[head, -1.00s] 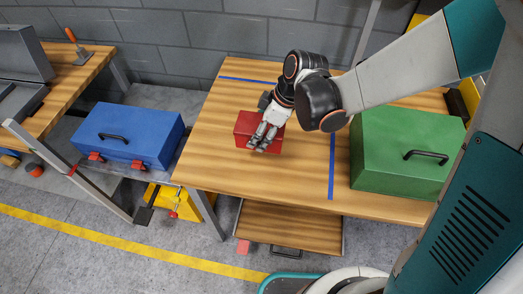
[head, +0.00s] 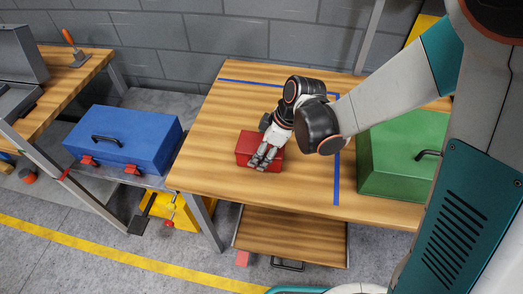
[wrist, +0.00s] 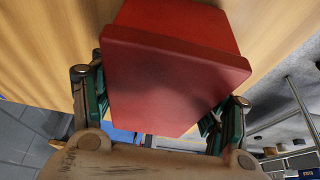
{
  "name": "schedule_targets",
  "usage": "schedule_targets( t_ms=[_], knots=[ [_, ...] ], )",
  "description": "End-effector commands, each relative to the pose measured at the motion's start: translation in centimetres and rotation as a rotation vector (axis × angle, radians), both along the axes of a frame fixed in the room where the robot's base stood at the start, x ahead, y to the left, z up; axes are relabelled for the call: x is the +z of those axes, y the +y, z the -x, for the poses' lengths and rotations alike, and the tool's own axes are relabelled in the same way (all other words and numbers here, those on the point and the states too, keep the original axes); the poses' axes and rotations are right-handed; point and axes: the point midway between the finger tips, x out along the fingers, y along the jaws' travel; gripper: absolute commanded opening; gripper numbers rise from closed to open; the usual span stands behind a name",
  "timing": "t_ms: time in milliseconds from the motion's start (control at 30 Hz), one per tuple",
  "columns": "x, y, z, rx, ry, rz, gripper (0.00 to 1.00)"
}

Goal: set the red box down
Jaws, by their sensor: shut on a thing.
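The red box (head: 247,143) is in my gripper (head: 264,160), over the left part of the wooden table (head: 215,125). In the wrist view the red box (wrist: 175,75) fills the middle, between the two fingers of my gripper (wrist: 160,108), which press on its sides. The box is at or just above the tabletop. I cannot tell whether its underside touches the wood. My fingers and wrist hide part of it in the head view.
Blue tape (head: 337,180) runs along the table right of the box, with more along the back. A green case (head: 395,165) stands at the right. A blue toolbox (head: 130,135) sits on a lower surface at the left. Bare wood surrounds the red box.

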Motion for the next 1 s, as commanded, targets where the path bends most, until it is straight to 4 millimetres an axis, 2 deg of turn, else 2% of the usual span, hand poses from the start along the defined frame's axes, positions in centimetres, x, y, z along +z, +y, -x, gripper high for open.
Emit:
schedule_targets(
  t_ms=[133,167,233,267,733,867,1000],
  knots=[
    [-0.3,0.0,0.0,0.0,0.0,0.0,0.37],
    [-0.3,0.0,0.0,0.0,0.0,0.0,0.7],
    [-0.2,0.0,0.0,0.0,0.0,0.0,0.86],
    [-0.2,0.0,0.0,0.0,0.0,0.0,0.88],
    [0.2,0.0,0.0,0.0,0.0,0.0,0.88],
    [2.0,-0.7,0.1,-0.001,-0.001,0.0,0.88],
    [4.8,-1.9,0.3,-0.002,0.001,0.0,0.88]
  ],
)
